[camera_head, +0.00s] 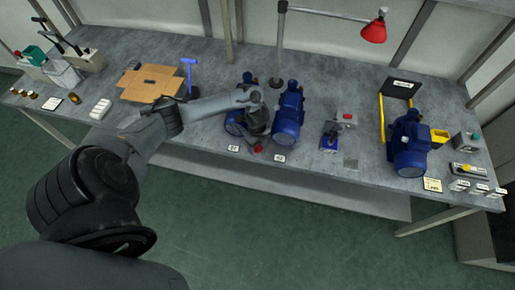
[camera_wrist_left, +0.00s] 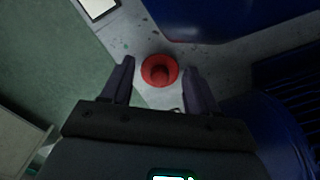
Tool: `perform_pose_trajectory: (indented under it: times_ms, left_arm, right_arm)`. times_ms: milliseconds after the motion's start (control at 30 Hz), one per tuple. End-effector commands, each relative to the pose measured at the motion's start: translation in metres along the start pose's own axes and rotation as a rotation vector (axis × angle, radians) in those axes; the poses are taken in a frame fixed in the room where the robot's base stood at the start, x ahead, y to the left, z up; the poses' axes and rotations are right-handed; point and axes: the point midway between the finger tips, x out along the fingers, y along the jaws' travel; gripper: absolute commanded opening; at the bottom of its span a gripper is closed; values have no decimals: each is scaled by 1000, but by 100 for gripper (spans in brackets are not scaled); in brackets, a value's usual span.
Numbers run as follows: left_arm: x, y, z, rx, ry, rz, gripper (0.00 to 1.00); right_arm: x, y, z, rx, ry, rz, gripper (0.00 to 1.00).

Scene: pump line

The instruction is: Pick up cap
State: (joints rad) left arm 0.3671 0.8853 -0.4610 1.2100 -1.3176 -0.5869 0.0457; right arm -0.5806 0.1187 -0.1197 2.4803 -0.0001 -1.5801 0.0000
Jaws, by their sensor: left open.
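A small red round cap (camera_wrist_left: 159,70) with a raised middle lies on the grey bench top near its front edge. It also shows in the head view (camera_head: 258,148), just below my left gripper (camera_head: 258,138). In the left wrist view the two fingers of my left gripper (camera_wrist_left: 159,86) are spread apart. The cap shows between and slightly beyond their tips, and nothing is held. I cannot tell the exact height of the fingertips above the bench. My right gripper is not in view.
Blue pumps (camera_head: 288,113) stand close beside and behind my gripper. Small white labels (camera_head: 280,158) lie near the front edge. A red lamp (camera_head: 375,30) hangs above.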

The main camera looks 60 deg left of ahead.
Motion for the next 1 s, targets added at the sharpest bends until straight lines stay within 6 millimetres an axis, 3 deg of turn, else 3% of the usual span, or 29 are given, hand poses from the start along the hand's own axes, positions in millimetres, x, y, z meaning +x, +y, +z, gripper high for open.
perform_pose_trajectory:
  times_ms: [67, 333, 767, 1000]
  left_arm:
    - [0, 0, 0, 0, 0, 0, 58]
    - [0, 0, 0, 0, 0, 0, 18]
    - [-5, -1, 0, 1, 1, -2, 17]
    - [-29, -1, 0, 1, 0, -3, 17]
  right_arm:
    - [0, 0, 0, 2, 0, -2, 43]
    - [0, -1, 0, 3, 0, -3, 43]
    - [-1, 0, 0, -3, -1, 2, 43]
    - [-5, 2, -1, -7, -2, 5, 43]
